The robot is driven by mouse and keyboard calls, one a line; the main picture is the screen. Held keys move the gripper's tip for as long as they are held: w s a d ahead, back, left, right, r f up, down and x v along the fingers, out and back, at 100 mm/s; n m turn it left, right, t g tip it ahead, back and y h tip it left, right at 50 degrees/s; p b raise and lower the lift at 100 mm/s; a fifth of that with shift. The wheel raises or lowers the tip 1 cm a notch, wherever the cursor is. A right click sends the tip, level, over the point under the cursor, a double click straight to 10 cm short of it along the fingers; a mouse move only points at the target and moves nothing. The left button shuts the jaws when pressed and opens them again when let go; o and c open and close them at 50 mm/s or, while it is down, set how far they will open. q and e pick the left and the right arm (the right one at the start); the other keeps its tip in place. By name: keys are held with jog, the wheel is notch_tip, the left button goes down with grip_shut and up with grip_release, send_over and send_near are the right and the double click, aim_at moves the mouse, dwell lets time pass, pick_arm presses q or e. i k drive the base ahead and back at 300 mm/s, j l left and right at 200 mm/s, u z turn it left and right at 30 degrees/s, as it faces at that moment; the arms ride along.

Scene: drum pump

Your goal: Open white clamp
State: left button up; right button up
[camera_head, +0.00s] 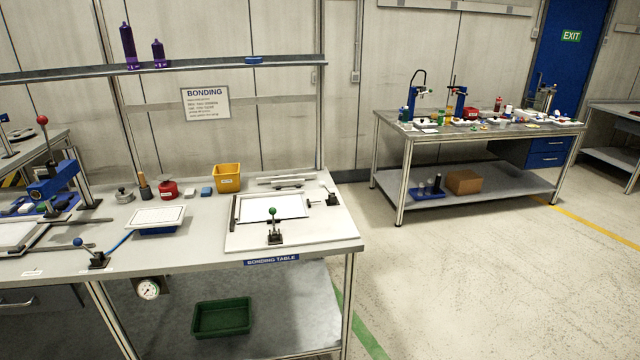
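No clamp in view is plainly white. On the bonding table (200,246), a white fixture board (245,240) carries a framed white panel. A toggle clamp with a green knob (273,226) stands upright at the front edge of the panel. A second small dark clamp (329,197) sits at the right of the board; its knob colour and whether it is open are too small to tell. A blue-knobbed lever (91,251) stands at the table's front left. Neither of my grippers is in view.
A yellow bin (227,178), a red container (168,189) and a white-topped blue tray (156,219) stand on the table. A blue press (55,182) is at left. A green crate (221,318) is on the lower shelf. Floor right of the table is clear.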

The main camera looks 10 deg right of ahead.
aim_at(321, 184)
jog(key=i+u, duration=0.1)
jog(key=u, duration=0.3)
jog(key=i+l+u, duration=0.1)
jog(key=u, duration=0.3)
jog(key=i+l+u, duration=0.25)
jog(key=i+l, duration=0.15)
jog(key=i+l+u, duration=0.25)
jog(key=i+l, duration=0.4)
jog(key=l, duration=0.2)
jog(key=i+l, duration=0.25)
jog(key=l, duration=0.15)
